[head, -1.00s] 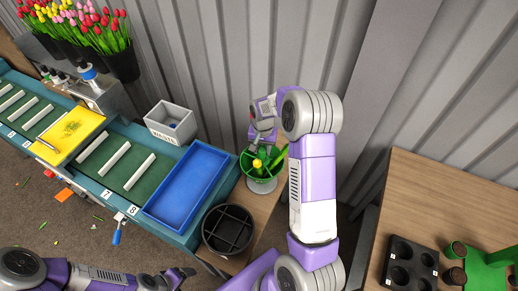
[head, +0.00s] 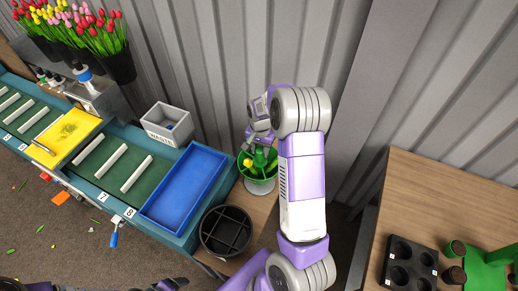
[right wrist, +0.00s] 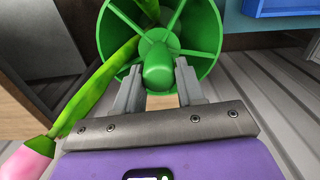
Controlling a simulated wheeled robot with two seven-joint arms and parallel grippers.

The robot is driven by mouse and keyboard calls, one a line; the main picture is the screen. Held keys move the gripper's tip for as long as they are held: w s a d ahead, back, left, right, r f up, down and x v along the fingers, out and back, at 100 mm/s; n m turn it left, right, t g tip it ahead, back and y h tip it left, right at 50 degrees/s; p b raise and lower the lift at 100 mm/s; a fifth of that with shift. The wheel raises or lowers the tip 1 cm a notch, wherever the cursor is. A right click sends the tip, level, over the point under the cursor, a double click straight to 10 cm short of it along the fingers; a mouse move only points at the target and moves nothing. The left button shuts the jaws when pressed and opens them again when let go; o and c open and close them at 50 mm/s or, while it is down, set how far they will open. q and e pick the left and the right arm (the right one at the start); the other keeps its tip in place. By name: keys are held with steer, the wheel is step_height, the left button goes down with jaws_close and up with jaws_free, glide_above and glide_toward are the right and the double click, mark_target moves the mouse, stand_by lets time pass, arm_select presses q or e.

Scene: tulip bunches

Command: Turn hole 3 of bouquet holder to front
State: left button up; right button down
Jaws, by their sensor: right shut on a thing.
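The green round bouquet holder (head: 259,183) stands on a pale base at the end of the wooden bench, partly hidden by my right gripper. In the right wrist view the holder (right wrist: 207,60) shows spoke-like walls and a central green knob (right wrist: 158,68). My right gripper (right wrist: 158,85) is shut on this knob, one finger on each side. A tulip with a green stem (right wrist: 92,92) and pink head (right wrist: 28,162) lies across one compartment, leaning out left. No hole numbers are readable. Only a bit of my left gripper (head: 172,284) shows at the bottom edge; its jaws are unclear.
A black divided round container (head: 227,232) stands in front of the holder. A blue tray (head: 184,188) and a grey waste bin (head: 166,123) are to the left. A wooden table (head: 440,190) with a black holed block (head: 410,262) is at the right. The corrugated wall is close behind.

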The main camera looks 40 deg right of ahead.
steer(key=c, duration=0.8)
jaws_free()
steer(key=shift+o, duration=0.2)
step_height(320, 180, up, 8)
steer(key=shift+f+p, duration=0.2)
steer(key=shift+p, duration=0.1)
steer(key=shift+r, duration=0.1)
